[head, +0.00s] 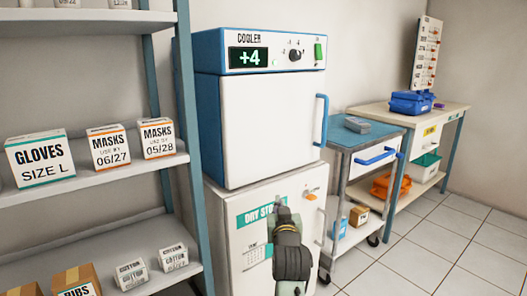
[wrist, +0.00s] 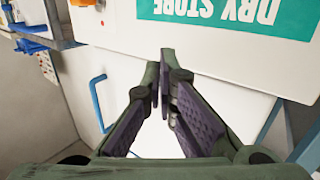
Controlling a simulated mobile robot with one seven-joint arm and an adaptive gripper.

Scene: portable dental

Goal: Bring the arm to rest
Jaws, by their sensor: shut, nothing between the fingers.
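My gripper (head: 283,212) is in front of the white dry store cabinet (head: 232,262) in the head view, with my arm's dark wrist below it. In the wrist view my gripper (wrist: 163,62) is shut, its fingertips close together with nothing held. The wrist picture is upside down: the cabinet's teal DRY STORE label (wrist: 232,14) is at the upper right. Whether the fingertips touch the cabinet cannot be told.
The blue and white cooler (head: 262,125) stands on the cabinet, its door shut. A shelf rack (head: 95,178) with boxes stands at left. A trolley (head: 362,137) and a bench (head: 400,112) stand at right. The tiled floor (head: 440,245) at right is clear.

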